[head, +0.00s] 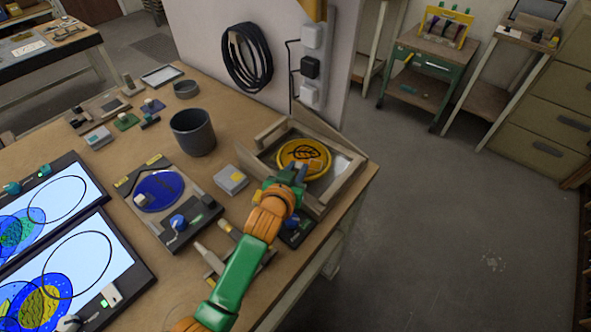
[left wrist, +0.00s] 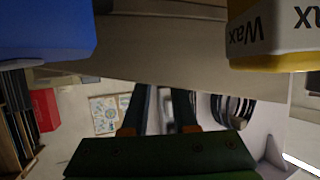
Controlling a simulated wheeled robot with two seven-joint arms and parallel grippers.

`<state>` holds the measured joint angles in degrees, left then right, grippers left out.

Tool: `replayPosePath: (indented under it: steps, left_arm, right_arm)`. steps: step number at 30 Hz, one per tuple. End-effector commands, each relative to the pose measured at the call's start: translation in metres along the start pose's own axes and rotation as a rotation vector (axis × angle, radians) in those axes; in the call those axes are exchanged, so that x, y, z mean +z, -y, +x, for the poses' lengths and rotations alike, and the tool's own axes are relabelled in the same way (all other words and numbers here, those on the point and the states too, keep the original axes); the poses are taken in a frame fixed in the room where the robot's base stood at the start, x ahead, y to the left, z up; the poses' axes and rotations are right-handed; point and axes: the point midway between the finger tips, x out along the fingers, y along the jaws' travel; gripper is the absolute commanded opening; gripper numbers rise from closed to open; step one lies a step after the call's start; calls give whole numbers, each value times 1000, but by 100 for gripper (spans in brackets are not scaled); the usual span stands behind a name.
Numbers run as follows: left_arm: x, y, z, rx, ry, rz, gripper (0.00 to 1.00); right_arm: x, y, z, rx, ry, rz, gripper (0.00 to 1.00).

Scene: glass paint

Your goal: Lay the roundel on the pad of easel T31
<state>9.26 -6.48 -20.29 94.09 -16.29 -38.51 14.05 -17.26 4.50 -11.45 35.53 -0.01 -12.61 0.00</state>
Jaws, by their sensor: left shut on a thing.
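The roundel (head: 303,157) is a yellow disc with a dark leaf drawing. In the head view it is inside the wooden frame of an easel (head: 344,184) at the table's right corner. No T31 label is legible. In the left wrist view the gripper's fingers (left wrist: 165,105) show, but the roundel cannot be made out. My right gripper is not in view.
A yellow "Wax" item (left wrist: 275,35) and a blue thing (left wrist: 45,30) are close in the wrist view. Floor lies beyond the right edge.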

Motion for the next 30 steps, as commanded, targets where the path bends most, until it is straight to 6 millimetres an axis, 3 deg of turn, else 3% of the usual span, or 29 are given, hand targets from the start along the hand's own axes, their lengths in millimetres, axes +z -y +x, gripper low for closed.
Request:
replayPosePath:
  steps: [1,2,5,17,30]
  left_arm:
    - [2,0,1,0,0,0,0]
    - [2,0,1,0,1,0,32]
    - [1,0,0,0,0,0,57]
    - [-2,0,-8,1,0,-1,57]
    - [-1,0,-105,1,1,-1,57]
  right_arm:
    - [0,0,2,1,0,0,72]
    - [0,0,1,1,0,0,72]
    - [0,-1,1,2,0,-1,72]
    - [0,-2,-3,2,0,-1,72]
    - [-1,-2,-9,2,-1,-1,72]
